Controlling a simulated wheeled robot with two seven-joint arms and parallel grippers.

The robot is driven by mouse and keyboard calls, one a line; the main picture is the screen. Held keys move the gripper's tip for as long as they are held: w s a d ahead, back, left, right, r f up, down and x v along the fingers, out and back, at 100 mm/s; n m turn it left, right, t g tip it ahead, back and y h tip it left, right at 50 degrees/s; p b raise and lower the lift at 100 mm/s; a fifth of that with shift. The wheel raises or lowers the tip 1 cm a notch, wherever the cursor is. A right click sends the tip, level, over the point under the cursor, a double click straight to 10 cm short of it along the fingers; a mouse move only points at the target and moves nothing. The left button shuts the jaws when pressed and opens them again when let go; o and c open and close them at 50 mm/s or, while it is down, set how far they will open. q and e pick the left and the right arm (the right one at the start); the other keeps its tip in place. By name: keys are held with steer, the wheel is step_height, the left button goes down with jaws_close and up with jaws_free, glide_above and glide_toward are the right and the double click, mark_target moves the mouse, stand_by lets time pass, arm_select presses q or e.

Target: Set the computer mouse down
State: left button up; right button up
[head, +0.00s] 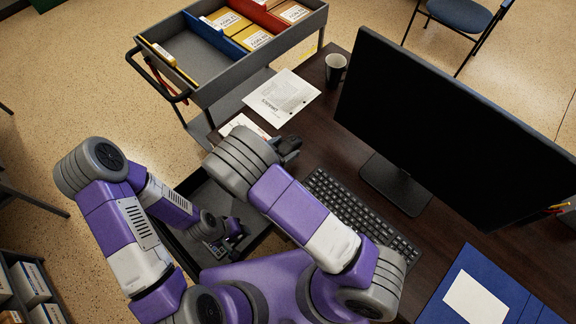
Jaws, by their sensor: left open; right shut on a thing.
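My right gripper (289,146) is shut on the computer mouse, above the dark desk (313,147) near its left edge, between the keyboard and the papers. The mouse is mostly hidden; I cannot separate its dark shape from the dark fingers, nor tell whether it touches the desk. My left gripper (232,241) is open, low down at the left side of the desk, over a dark open drawer or tray (183,237).
A black keyboard (352,205) lies in front of a large monitor (450,135). Papers (284,97) and a dark mug (335,68) are at the back. A blue folder (455,292) lies at right. A grey cart (205,93) with files stands beyond the desk's left edge.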

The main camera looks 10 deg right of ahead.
steer(key=shift+s+f, duration=0.2)
steer(key=shift+s, duration=0.15)
step_height(320, 180, down, 10)
steer(key=shift+r+b, duration=0.2)
steer(key=shift+b, duration=0.8)
steer(key=shift+f, duration=0.3)
steer(key=o, duration=1.1)
steer(key=shift+r+g, duration=0.1)
steer(key=shift+g, duration=0.2)
